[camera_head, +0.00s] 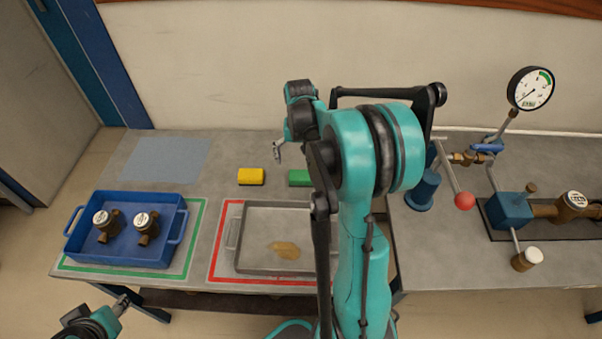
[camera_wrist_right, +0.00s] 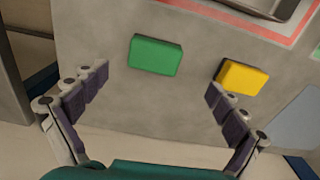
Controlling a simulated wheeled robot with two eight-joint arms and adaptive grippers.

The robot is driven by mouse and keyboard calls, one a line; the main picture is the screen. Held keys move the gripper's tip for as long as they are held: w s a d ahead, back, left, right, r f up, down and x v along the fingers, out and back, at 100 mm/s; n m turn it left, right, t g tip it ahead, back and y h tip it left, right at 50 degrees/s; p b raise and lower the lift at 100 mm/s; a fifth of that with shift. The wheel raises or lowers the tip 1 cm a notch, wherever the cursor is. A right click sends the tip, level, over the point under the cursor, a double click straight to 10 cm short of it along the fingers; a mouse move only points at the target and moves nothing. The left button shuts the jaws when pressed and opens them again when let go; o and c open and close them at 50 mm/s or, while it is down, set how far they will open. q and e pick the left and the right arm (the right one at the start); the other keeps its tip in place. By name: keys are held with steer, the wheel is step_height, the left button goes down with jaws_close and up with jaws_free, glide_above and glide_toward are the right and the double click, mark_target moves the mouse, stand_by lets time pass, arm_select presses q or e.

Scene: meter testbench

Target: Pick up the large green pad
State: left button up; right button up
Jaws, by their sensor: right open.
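The green pad (camera_head: 299,178) lies flat on the grey bench behind the grey tray, its right part hidden by my right arm in the head view. In the right wrist view the whole green pad (camera_wrist_right: 155,56) shows ahead of the fingers, left of centre. My right gripper (camera_wrist_right: 158,83) is open and empty, its two fingers spread wide, apart from the pad. In the head view my right gripper (camera_head: 279,149) is above the back of the bench, and its fingers are small. My left gripper (camera_head: 121,303) is at the lower left, in front of the bench; its jaws are unclear.
A yellow pad (camera_head: 251,176) lies left of the green one. A blue tray (camera_head: 122,254) with two meters is at left; a grey tray (camera_head: 240,262) with a brown stain stands inside a red outline. A gauge and pipe rig (camera_head: 510,210) stands on the right bench. A wall is behind.

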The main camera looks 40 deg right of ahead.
mark_target(302, 174)
steer(key=f, duration=0.1)
steer(key=d+f, duration=0.1)
steer(key=f+b, duration=0.1)
steer(key=shift+s+d+f, duration=0.15)
steer(key=shift+d+f, duration=0.1)
steer(key=f+b, duration=0.1)
steer(key=f, duration=0.2)
steer(key=f+b, duration=0.1)
steer(key=f, duration=0.1)
steer(key=shift+a+f+b, duration=0.1)
steer(key=shift+a+b, duration=0.15)
steer(key=shift+b, duration=0.05)
steer(key=shift+c, duration=1)
steer(key=c, duration=1)
